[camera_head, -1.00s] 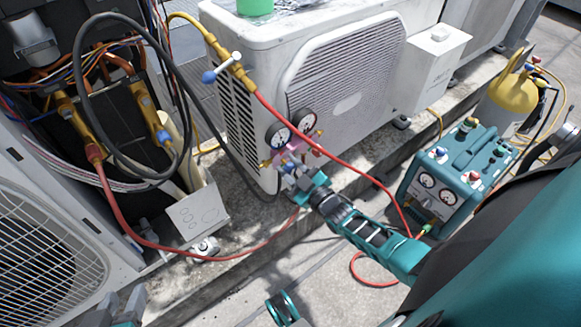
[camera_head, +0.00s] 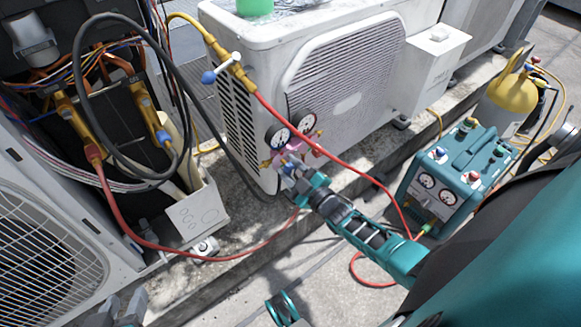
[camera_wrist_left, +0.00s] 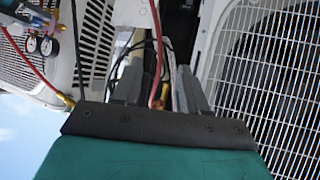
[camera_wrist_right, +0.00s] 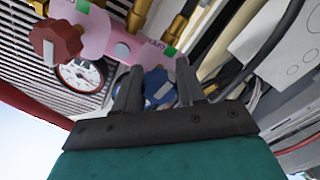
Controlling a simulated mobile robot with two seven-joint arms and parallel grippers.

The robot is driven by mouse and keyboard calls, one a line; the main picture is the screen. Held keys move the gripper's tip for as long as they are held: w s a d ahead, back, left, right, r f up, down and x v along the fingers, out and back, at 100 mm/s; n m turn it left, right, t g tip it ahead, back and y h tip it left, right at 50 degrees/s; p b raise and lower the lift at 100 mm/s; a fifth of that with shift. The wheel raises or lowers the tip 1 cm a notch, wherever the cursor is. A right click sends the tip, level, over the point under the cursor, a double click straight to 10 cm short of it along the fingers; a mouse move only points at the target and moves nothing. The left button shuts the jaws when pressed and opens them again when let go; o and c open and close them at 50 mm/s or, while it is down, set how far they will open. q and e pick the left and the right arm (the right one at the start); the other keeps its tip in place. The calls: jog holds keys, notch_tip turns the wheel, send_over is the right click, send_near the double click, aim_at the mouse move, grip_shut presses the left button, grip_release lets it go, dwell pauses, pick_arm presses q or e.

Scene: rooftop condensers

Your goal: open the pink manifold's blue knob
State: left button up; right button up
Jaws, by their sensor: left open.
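The pink manifold (camera_head: 292,152) with its two gauges stands at the front left corner of the white condenser. In the right wrist view, the pink body (camera_wrist_right: 112,42) fills the upper left. Its blue knob (camera_wrist_right: 158,88) sits between the two fingers of my right gripper (camera_wrist_right: 157,75). The fingers straddle the knob; whether they press on it is unclear. In the head view my right gripper (camera_head: 292,180) reaches the manifold's lower side and partly hides the knob. My left gripper (camera_head: 122,306) is low at the left; its fingers (camera_wrist_left: 160,82) are apart and empty.
A red knob (camera_wrist_right: 56,43) is on the manifold too. Red hoses (camera_head: 340,160) cross near my right arm. A teal recovery machine (camera_head: 455,180) and a yellow-topped cylinder (camera_head: 512,92) stand at the right. An opened unit (camera_head: 110,110) with wires is at the left.

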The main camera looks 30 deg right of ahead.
jog(key=o, duration=0.3)
pick_arm(q)
jog(key=shift+w, duration=0.1)
pick_arm(e)
jog(key=shift+o, duration=0.2)
pick_arm(q)
jog(key=shift+r, duration=0.1)
pick_arm(e)
jog(key=shift+s+d+r, duration=0.1)
jog(key=shift+s, duration=0.4)
jog(key=s+p, duration=0.2)
jog(key=s, duration=0.3)
jog(key=shift+s+d, duration=0.1)
jog(key=shift+d, duration=0.1)
jog(key=p, duration=0.1)
send_near(294, 171)
jog(key=s, duration=0.2)
pick_arm(q)
jog(key=shift+s+a+r, duration=0.2)
jog(key=shift+a+r, duration=0.35)
pick_arm(e)
jog(key=shift+a, duration=0.1)
pick_arm(q)
jog(key=shift+d+r, duration=0.1)
jog(key=shift+r, duration=0.1)
pick_arm(e)
jog(key=shift+w+r, duration=0.1)
